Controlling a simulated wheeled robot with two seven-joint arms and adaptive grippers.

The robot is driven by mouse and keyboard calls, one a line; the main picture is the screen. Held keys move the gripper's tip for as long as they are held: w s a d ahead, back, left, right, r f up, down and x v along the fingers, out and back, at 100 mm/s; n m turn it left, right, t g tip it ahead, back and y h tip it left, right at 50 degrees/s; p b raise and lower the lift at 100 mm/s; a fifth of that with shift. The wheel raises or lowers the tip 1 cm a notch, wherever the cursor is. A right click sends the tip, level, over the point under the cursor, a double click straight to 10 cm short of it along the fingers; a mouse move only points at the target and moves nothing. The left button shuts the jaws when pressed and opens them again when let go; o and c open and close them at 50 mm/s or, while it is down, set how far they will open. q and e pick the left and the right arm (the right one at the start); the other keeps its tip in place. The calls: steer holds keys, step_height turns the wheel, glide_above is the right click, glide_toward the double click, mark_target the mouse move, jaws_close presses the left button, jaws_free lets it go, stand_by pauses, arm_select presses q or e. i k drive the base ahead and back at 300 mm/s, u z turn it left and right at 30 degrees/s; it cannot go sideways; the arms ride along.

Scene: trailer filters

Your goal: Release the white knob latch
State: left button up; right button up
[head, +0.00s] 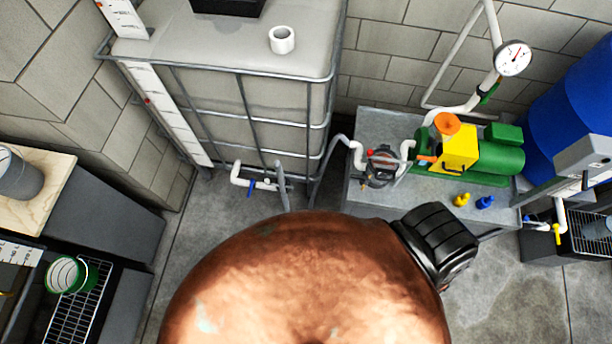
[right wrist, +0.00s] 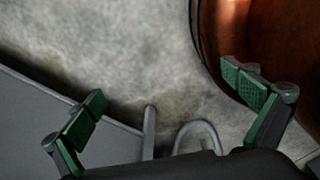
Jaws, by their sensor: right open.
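I cannot make out a white knob latch in either view. A large copper-brown rounded body (head: 300,285) fills the lower middle of the head view. A copper-brown curved surface (right wrist: 290,40) also shows at the upper right of the right wrist view. A black ribbed part (head: 437,243) sits at the right edge of the rounded body; I cannot tell what it is. My right gripper (right wrist: 167,105) is open in the right wrist view, its green fingertips wide apart with nothing between them. The right fingertip is close to the copper surface in the picture. My left gripper is not in view.
A caged grey tank (head: 230,100) stands behind, with a white outlet pipe with a blue valve handle (head: 251,187). Right of it, a grey bench (head: 365,205) carries a green and yellow pump (head: 460,152). A green-and-white bucket (head: 68,275) is at left. Bare floor (head: 205,235) shows between.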

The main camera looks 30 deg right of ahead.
mark_target(266, 181)
steer(key=u, duration=0.55)
steer(key=k, duration=0.9)
steer(key=z, duration=1.25)
